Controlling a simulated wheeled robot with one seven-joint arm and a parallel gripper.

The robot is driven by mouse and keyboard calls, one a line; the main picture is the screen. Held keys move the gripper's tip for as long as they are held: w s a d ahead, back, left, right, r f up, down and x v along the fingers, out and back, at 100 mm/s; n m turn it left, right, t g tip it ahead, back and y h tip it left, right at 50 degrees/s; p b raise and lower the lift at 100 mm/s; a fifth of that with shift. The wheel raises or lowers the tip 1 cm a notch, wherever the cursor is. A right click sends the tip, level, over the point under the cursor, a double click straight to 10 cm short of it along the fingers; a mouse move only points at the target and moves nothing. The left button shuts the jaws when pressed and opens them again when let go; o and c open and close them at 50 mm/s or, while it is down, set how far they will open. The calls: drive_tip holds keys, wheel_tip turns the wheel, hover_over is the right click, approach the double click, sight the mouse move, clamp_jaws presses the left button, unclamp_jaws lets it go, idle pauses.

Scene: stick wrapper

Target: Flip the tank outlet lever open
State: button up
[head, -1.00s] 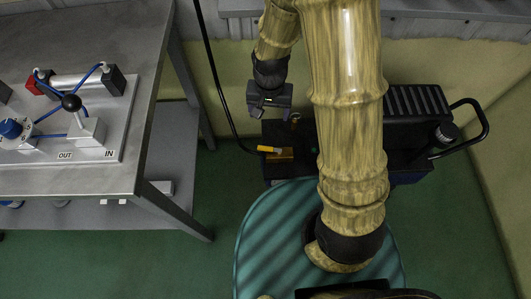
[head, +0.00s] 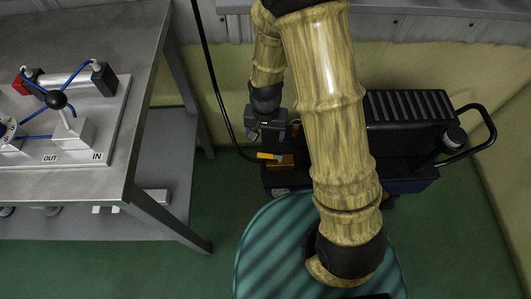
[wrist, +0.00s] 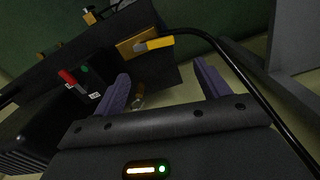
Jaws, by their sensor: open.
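The tank outlet lever (head: 268,156) is a small yellow handle on a brass block (head: 284,161) at the left end of the dark compressor. In the wrist view the yellow lever (wrist: 159,43) lies beyond the fingers, between them in the picture, on the brass block (wrist: 130,46). My gripper (head: 267,138) hangs just above and behind the lever in the head view. In the wrist view its two purple fingers (wrist: 160,85) are spread apart with nothing between their tips. I see no contact with the lever.
The compressor (head: 400,140) has a ribbed top and a black handle bar (head: 485,130). A black hose (head: 215,90) runs down to the brass block. A red switch (wrist: 68,77) shows in the wrist view. A steel table (head: 150,90) with a pneumatic panel stands left.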

sight(265, 155)
wheel_tip(265, 155, down, 12)
drive_tip(key=b, duration=0.4)
drive_tip(key=c, duration=1.4)
drive_tip(key=shift+s+r+n+p, duration=0.2)
drive_tip(key=shift+s+n+p, duration=0.1)
drive_tip(key=shift+n+p, duration=0.5)
drive_tip(key=shift+s+f+n+p, duration=0.2)
drive_tip(key=shift+n+p, duration=0.1)
drive_tip(key=shift+n, duration=0.1)
drive_tip(key=o, duration=1.4)
